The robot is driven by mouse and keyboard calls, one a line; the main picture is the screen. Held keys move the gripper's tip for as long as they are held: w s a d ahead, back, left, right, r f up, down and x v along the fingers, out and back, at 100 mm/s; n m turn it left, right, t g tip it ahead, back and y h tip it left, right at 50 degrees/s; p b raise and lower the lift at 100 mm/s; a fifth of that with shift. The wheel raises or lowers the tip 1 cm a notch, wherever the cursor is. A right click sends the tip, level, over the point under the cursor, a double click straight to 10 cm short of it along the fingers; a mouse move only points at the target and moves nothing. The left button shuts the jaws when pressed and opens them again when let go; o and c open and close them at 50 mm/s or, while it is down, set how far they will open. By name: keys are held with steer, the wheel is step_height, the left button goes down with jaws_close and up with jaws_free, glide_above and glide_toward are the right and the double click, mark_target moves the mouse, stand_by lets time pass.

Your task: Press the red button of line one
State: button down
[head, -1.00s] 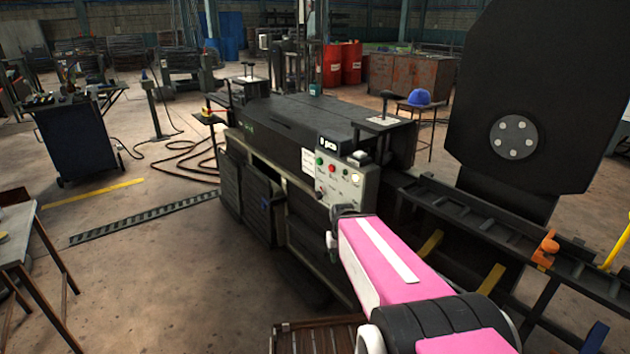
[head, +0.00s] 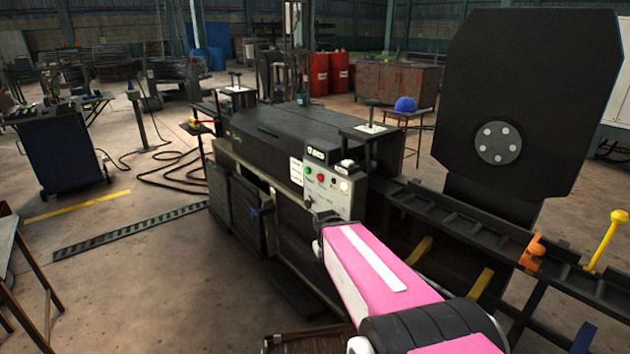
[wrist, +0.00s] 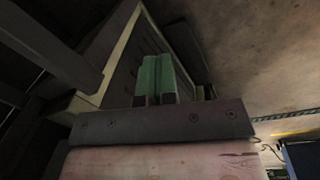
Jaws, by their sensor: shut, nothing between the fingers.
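The control panel (head: 334,199) is a pale box face on the front of the dark machine in the head view. Its red button (head: 320,177) sits in the upper row, with a green button (head: 308,170) to its left. My pink arm reaches toward the panel from the lower right, ending just below it. My gripper is hidden there by the arm. In the wrist view my gripper (wrist: 157,62) shows two green fingers closed together, with nothing held. A pale-edged box is behind them; the red button cannot be made out there.
A small display box (head: 320,152) stands above the panel. A dark conveyor rail (head: 460,225) with an orange clamp (head: 532,251) runs right of the machine. A large dark plate (head: 530,90) rises behind it.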

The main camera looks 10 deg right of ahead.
steer(key=w+a+r+n+t+h, duration=0.1)
steer(key=w+a+r+n+h, duration=0.1)
steer(key=w+r+n+h, duration=0.45)
steer(key=n+t+h, duration=0.8)
steer(key=n, duration=0.8)
glide_toward(318, 178)
steer(key=v, duration=0.6)
steer(key=shift+s+a, duration=0.2)
steer(key=shift+s, duration=0.05)
steer(key=shift+d, duration=0.1)
steer(key=x, duration=1.4)
